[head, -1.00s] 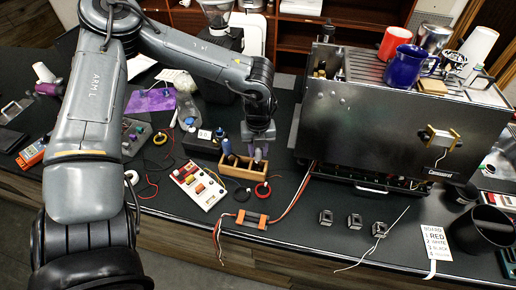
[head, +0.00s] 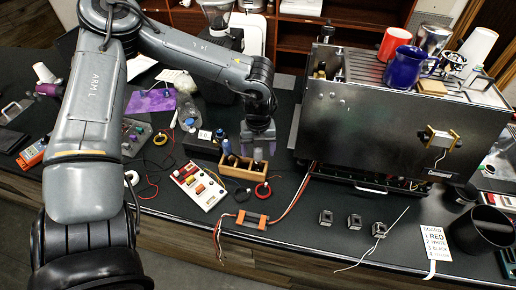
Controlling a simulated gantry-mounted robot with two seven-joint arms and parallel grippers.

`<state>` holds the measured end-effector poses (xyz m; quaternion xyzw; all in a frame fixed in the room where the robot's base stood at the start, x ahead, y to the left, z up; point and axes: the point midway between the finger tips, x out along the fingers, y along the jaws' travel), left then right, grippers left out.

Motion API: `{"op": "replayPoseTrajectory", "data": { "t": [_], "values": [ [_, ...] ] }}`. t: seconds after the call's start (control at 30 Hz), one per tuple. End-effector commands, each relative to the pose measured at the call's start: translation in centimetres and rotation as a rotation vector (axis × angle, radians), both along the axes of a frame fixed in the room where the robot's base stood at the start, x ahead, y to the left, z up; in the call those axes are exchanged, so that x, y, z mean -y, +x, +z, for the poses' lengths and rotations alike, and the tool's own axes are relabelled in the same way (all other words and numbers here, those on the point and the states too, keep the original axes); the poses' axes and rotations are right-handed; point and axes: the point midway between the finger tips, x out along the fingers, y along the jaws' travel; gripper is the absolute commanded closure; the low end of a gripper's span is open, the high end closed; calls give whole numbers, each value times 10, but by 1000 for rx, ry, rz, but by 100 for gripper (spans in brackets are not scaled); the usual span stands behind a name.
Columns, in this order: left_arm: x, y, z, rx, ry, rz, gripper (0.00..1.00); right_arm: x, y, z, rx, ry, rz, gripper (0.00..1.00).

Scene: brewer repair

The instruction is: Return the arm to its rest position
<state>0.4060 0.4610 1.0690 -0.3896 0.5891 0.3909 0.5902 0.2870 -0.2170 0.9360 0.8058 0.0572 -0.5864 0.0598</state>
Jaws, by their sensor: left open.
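My left arm comes in from the left and reaches over the counter. Its gripper (head: 258,146) is open and points down just above the wooden box (head: 242,172). My right gripper is not in view.
The espresso machine (head: 395,125) stands close to the right, with mugs on top. Small dark blocks (head: 354,221) sit along the front.

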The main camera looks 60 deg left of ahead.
Motion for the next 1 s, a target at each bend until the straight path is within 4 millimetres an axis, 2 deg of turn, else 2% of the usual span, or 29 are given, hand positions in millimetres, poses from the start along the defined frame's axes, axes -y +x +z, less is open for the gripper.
{"op": "replayPoseTrajectory", "data": {
  "t": [0.8,1.0],
  "values": [
    [0,0,58,1,1,0,19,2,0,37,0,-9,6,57],
    [0,0,66,0,0,0,19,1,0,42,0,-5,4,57]
  ]
}}
